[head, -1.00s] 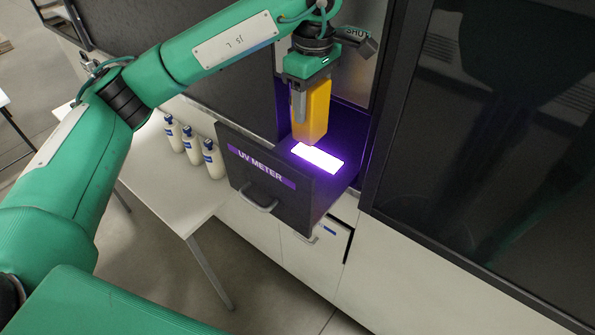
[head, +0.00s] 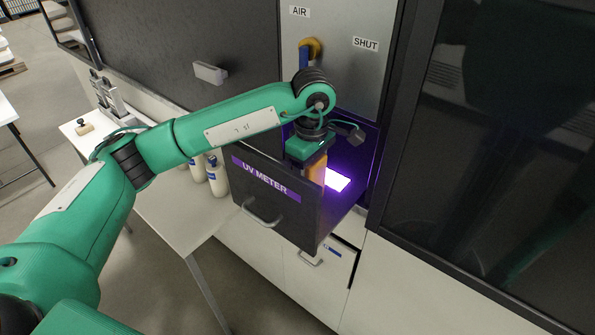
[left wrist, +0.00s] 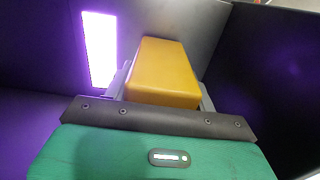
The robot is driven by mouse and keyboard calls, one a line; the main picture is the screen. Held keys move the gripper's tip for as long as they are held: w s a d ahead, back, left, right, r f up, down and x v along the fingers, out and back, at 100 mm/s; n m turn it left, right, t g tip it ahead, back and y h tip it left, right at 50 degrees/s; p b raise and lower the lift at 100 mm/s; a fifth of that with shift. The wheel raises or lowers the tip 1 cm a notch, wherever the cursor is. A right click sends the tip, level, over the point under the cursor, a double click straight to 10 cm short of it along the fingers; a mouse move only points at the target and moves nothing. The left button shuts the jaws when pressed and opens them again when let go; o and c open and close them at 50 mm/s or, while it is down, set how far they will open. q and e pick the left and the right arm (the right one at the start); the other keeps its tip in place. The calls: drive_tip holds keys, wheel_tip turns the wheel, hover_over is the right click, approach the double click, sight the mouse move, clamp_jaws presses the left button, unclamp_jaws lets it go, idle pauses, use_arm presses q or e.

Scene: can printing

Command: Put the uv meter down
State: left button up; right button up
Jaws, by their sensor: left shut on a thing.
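The uv meter is a yellow-orange block (head: 317,169). My left gripper (head: 309,165) is shut on it, pointing down inside the open drawer labelled UV METER (head: 268,186). The drawer front hides the block's lower end in the head view, so I cannot tell whether it touches the drawer floor. In the left wrist view the yellow block (left wrist: 162,72) sits between the fingers of my left gripper (left wrist: 160,88), beside the bright strip. My right gripper is not in view.
A glowing white-violet strip (head: 338,180) lies in the drawer, right of the block. Dark walls surround the drawer. White bottles (head: 217,175) stand on the table at left.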

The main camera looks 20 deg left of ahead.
use_arm(q)
drive_tip(key=a, duration=0.1)
drive_tip(key=a+p, duration=0.1)
drive_tip(key=a, duration=0.1)
drive_tip(key=shift+w+a+r, duration=0.1)
drive_tip(key=shift+r, duration=0.1)
drive_tip(key=shift+f, duration=0.7)
drive_tip(key=shift+f, duration=0.2)
drive_tip(key=o, duration=1.1)
drive_tip(key=shift+r, duration=0.1)
